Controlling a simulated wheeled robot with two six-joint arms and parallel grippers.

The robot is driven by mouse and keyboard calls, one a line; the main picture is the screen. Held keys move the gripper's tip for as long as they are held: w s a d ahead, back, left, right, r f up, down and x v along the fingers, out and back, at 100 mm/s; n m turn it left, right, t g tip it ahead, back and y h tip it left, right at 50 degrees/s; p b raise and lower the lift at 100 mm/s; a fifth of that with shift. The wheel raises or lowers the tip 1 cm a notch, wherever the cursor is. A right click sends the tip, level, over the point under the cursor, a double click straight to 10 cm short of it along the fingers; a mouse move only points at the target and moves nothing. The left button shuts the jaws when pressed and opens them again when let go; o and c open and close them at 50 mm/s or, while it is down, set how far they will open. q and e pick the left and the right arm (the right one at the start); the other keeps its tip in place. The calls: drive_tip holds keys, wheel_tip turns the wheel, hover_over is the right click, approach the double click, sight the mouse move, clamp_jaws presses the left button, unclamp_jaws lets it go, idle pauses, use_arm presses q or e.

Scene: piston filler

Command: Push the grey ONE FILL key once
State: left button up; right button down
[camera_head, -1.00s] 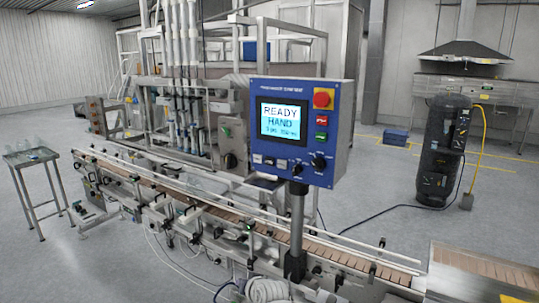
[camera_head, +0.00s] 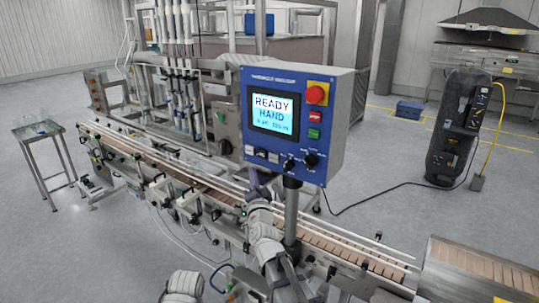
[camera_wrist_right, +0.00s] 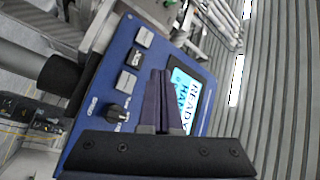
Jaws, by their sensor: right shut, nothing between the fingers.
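The blue control panel (camera_head: 296,110) stands on a post, its lit screen (camera_head: 273,115) reading READY and HAND. Below the screen is a row of three small keys (camera_head: 261,154). The wrist view shows them as pale grey keys (camera_wrist_right: 134,59) beside a black knob (camera_wrist_right: 118,113). Their labels are too small to read, so I cannot tell which is ONE FILL. My right gripper (camera_head: 253,176) is shut and empty, just below the key row in the head view. In the wrist view its fingers (camera_wrist_right: 160,74) point at the panel, overlapping the screen's edge; contact is unclear.
A red stop button (camera_head: 316,93), a red key (camera_head: 315,115), a green key (camera_head: 314,133) and two black knobs (camera_head: 311,159) share the panel. The conveyor (camera_head: 330,243) runs beneath it. A small metal table (camera_head: 38,133) stands left.

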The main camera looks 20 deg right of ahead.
sight(269, 155)
idle(0.3)
drive_tip(key=shift+w+d, duration=0.9)
drive_tip(key=shift+d, duration=0.25)
drive_tip(key=shift+w+d, duration=0.85)
drive_tip(key=shift+d, duration=0.3)
drive_tip(key=shift+w+d, duration=0.9)
drive_tip(key=shift+d, duration=0.25)
drive_tip(key=shift+w, duration=0.1)
drive_tip(key=shift+w+d, duration=0.2)
drive_tip(key=shift+d, duration=0.15)
